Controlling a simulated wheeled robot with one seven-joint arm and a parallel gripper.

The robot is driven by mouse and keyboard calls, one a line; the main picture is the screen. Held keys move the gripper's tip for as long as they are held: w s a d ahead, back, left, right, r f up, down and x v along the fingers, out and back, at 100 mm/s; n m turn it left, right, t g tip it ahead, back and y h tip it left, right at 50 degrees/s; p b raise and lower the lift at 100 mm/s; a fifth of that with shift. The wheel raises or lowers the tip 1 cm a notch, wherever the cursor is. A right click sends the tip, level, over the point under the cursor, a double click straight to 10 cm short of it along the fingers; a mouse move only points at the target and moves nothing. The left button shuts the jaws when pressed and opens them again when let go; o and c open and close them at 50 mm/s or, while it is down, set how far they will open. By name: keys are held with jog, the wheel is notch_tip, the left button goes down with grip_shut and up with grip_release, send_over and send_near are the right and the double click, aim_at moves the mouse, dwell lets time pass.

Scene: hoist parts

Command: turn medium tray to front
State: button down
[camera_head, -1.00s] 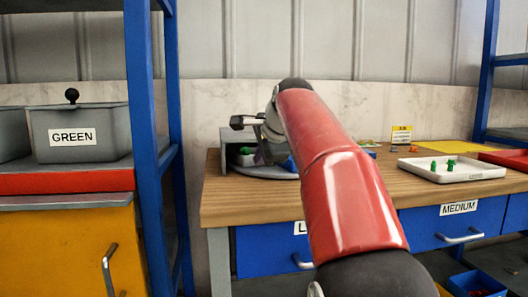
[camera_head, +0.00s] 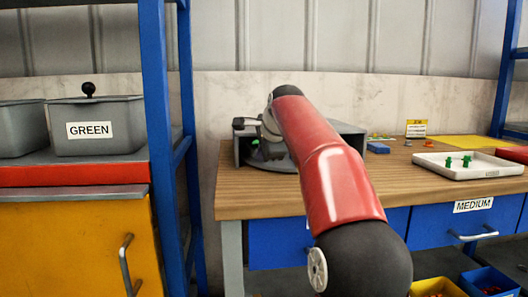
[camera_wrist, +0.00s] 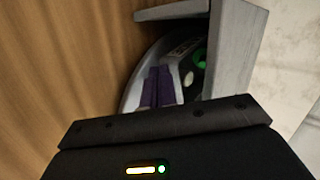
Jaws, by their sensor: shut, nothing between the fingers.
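A grey round turntable (camera_head: 272,166) sits low in an open grey housing (camera_head: 345,133) on the wooden table, largely hidden by my red arm. In the wrist view the turntable's pale rim (camera_wrist: 132,90) shows beside a grey housing wall (camera_wrist: 228,45). A green part (camera_wrist: 201,56) and a white round spot (camera_wrist: 188,77) show on a dark piece there. My gripper (camera_wrist: 160,70) is shut and empty, its two purplish fingers side by side over the turntable. In the head view the gripper's fingers are hidden. I cannot tell which tray section is the medium one.
A white tray (camera_head: 430,170) with green parts stands on the table's right, near a yellow mat (camera_head: 459,141). A blue block (camera_head: 378,147) lies right of the housing. A blue shelf post (camera_head: 160,150) stands left of the table. A drawer labelled MEDIUM (camera_head: 440,228) is below.

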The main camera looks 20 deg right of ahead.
aim_at(253, 155)
jog(key=shift+w+a+r+m+h+p, duration=0.35)
jog(key=shift+w+a+m+h+p, duration=0.15)
jog(key=shift+w+p, duration=0.45)
jog(key=shift+w+a+f+m+h+p, duration=0.15)
jog(key=shift+w+f+m+h+p, duration=0.1)
jog(key=shift+w+m+h+p, duration=0.4)
jog(key=shift+s, duration=0.1)
